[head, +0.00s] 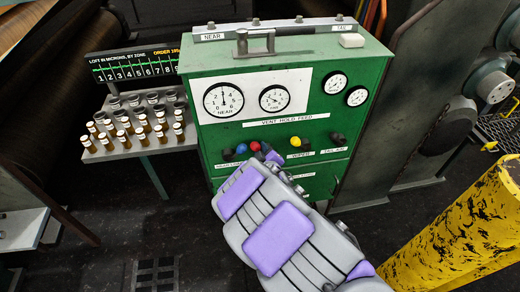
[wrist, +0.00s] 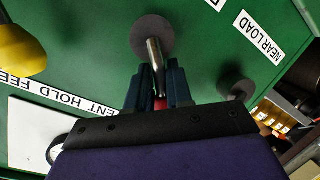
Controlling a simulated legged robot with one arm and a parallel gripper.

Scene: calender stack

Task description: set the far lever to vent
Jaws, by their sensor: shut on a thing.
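The far lever is the red-knobbed one on the green cabinet, between the blue-knobbed and yellow-knobbed levers. Its red knob (head: 255,146) shows just past my gripper (head: 269,157) in the head view. In the wrist view its metal stem (wrist: 154,58) comes out of a dark round boss and runs between the dark fingers of my gripper (wrist: 160,85). A bit of red shows between the fingers, which are shut on it. The printed strip VENT HOLD FEED (head: 286,120) is above the levers, with VENT at the left. My gripper hides most of the lever's own label.
The blue knob (head: 243,149) is close at the left, above the NEAR LOAD label. The yellow knob (head: 296,142) and black knobs (head: 337,138) are to the right. A shelf of small bottles (head: 135,130) stands left. A yellow post (head: 465,235) stands at right front.

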